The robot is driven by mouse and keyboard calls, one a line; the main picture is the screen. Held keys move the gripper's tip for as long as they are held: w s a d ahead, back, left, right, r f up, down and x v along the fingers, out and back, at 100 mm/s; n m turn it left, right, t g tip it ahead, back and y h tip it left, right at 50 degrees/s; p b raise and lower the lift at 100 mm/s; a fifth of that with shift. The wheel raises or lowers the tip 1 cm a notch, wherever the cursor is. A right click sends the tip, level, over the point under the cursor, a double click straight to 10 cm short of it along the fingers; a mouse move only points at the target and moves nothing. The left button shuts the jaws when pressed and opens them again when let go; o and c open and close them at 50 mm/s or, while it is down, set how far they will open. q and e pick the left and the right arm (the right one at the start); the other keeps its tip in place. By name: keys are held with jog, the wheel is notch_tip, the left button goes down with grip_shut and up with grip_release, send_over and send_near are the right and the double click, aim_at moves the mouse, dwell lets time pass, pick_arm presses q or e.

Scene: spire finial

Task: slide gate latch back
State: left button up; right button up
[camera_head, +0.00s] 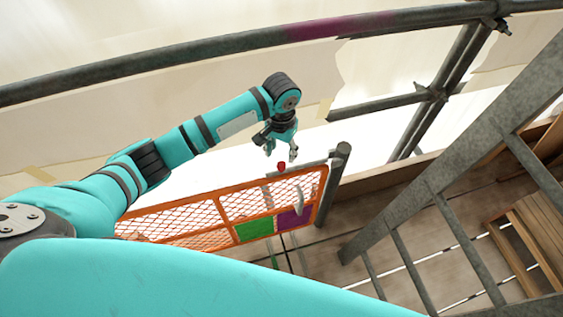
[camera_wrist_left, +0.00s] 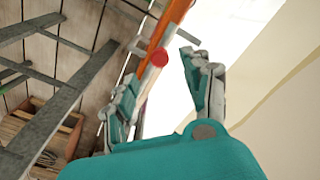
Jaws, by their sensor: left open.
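The orange mesh gate (camera_head: 218,208) carries a grey latch bar (camera_head: 305,164) along its top at the post end. A small red knob (camera_head: 281,167) stands on the latch. My left gripper (camera_head: 280,153) is open, its fingers pointing down just above the knob. In the left wrist view the red knob (camera_wrist_left: 159,57) shows between the open fingers of my left gripper (camera_wrist_left: 163,55). It looks nearer the left finger; I cannot tell whether they touch. Part of the gate's orange top rail (camera_wrist_left: 176,14) shows behind. My right gripper is out of view.
A dark grey post (camera_head: 331,185) stands at the gate's right end. A long grey tube rail (camera_head: 230,43) crosses above. A grey ladder (camera_head: 440,195) leans at the right, above plank decking (camera_head: 400,240). Green (camera_head: 254,229) and purple (camera_head: 294,217) panels sit on the gate.

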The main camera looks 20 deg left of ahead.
aim_at(281, 164)
pick_arm(q)
notch_tip(281, 164, down, 6)
jog(key=shift+f, duration=0.2)
jog(key=shift+c, duration=0.2)
grip_shut()
dwell(0.3)
